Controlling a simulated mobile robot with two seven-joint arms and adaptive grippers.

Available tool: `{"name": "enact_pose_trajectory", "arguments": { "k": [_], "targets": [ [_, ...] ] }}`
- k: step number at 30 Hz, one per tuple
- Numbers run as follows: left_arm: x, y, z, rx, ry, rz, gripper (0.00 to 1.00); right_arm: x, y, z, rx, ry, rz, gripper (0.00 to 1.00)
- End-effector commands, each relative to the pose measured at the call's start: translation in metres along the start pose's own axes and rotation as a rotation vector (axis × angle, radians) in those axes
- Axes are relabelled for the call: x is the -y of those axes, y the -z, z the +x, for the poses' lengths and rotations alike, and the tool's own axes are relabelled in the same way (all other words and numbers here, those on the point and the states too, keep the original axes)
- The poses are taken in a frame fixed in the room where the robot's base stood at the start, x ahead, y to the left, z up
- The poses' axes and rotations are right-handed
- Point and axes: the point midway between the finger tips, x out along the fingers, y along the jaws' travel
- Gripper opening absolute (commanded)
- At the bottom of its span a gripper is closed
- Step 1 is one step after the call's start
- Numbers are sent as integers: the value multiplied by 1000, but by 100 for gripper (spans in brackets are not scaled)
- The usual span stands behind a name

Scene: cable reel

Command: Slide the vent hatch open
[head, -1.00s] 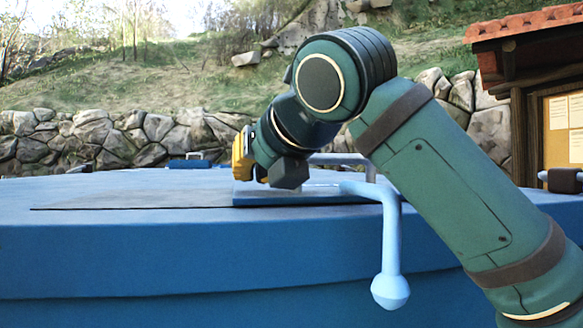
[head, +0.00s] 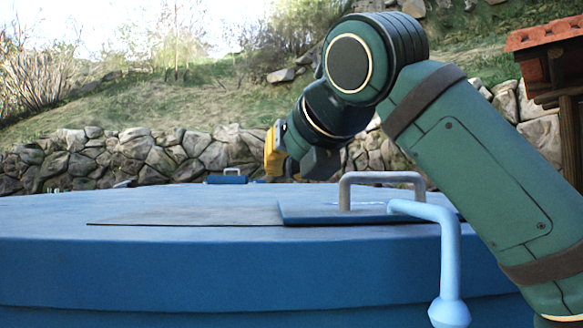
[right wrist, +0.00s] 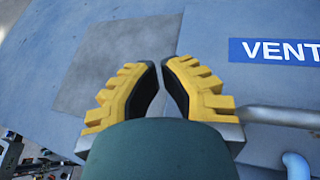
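The vent hatch is a flat dark blue plate (head: 305,217) on top of a large blue body, with an upright grey handle (head: 385,178). In the right wrist view, the handle (right wrist: 282,117) lies right of the fingers, and a blue "VENT" label (right wrist: 275,51) shows above it. A darker grey square (right wrist: 118,62) lies beyond the left finger. My right gripper (head: 274,150) is above the hatch's left edge, apart from the handle. In the wrist view its yellow fingers (right wrist: 160,66) nearly meet at the tips, with nothing between them. My left gripper is not in view.
A light blue crank (head: 448,262) sticks out at the front right, close to the handle. A small blue piece with a grey handle (head: 226,179) sits at the far edge. A stone wall (head: 120,155) stands behind.

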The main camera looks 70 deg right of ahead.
Motion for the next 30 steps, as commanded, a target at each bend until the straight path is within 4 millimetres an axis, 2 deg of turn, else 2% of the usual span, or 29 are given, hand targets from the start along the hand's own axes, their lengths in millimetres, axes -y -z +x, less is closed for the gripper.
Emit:
{"name": "enact_pose_trajectory", "arguments": {
  "k": [7,30],
  "targets": [
    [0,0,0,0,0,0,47,-3,3,-9,0,1,0,0],
    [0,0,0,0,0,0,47,-28,27,-85,1,1,0,0]
  ]
}}
